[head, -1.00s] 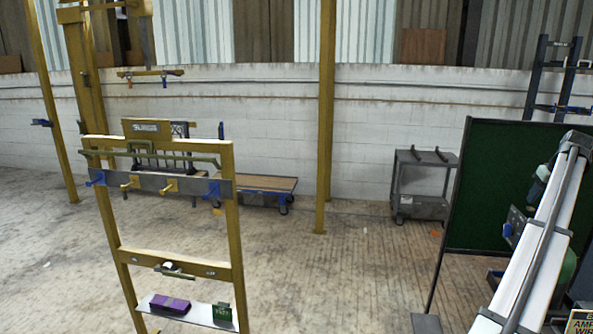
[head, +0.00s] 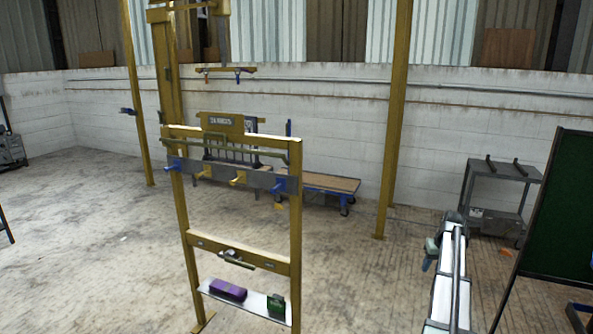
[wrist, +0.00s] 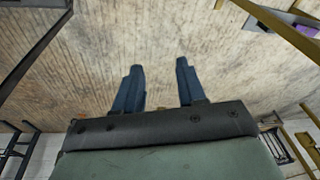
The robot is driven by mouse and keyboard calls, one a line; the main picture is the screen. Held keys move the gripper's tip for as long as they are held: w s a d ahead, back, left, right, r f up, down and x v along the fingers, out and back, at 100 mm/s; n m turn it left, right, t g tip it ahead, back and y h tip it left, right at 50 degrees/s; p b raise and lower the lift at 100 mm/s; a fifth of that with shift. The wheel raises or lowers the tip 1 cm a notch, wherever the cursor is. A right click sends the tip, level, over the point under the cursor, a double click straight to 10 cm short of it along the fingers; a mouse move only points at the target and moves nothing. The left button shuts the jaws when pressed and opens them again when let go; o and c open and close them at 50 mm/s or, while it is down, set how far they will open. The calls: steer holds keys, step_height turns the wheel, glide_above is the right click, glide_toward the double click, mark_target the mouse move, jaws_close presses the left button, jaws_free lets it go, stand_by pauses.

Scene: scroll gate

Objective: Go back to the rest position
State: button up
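My gripper (wrist: 160,88) shows in the wrist view with two dark blue fingers spread apart and nothing between them. In the head view my white arm links rise at the lower right, well to the right of the yellow gate frame (head: 296,215); I cannot make out the fingers there. The gate has a green bar (head: 225,149) across its top and a grey strip with blue and yellow hooks (head: 238,177) below it. A purple box (head: 228,290) and a green box (head: 276,304) stand on its low shelf (head: 245,308).
A grey cart (head: 503,178) and a dark green board (head: 560,215) stand at the right. A flat trolley (head: 330,183) is behind the gate near the white wall, with a yellow post (head: 396,120) beside it. Floor (head: 90,240) left of the gate is open.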

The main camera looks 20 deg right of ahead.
steer(key=w+a+f+n, duration=0.15)
steer(key=a+f, duration=0.35)
steer(key=a, duration=0.6)
steer(key=w+a+f+g, duration=0.15)
steer(key=a+f, duration=0.25)
steer(key=a, duration=0.6)
steer(key=w+a+f+n, duration=0.15)
steer(key=a+f, duration=0.35)
steer(key=a, duration=0.6)
steer(key=s+a+f+n, duration=0.1)
steer(key=s+a+f, duration=0.25)
steer(key=a, duration=0.55)
steer(key=s+a+f+g, duration=0.1)
steer(key=s+a+f, duration=0.25)
steer(key=a, duration=0.55)
steer(key=s+a+f+n, duration=0.15)
steer(key=s+a, duration=0.35)
steer(key=a, duration=0.5)
steer(key=s+f+g, duration=0.3)
steer(key=s+f, duration=0.7)
steer(key=s, duration=0.4)
steer(key=s+f+g, duration=0.4)
steer(key=s+f, duration=0.7)
steer(key=s, duration=0.4)
steer(key=shift+d, duration=0.4)
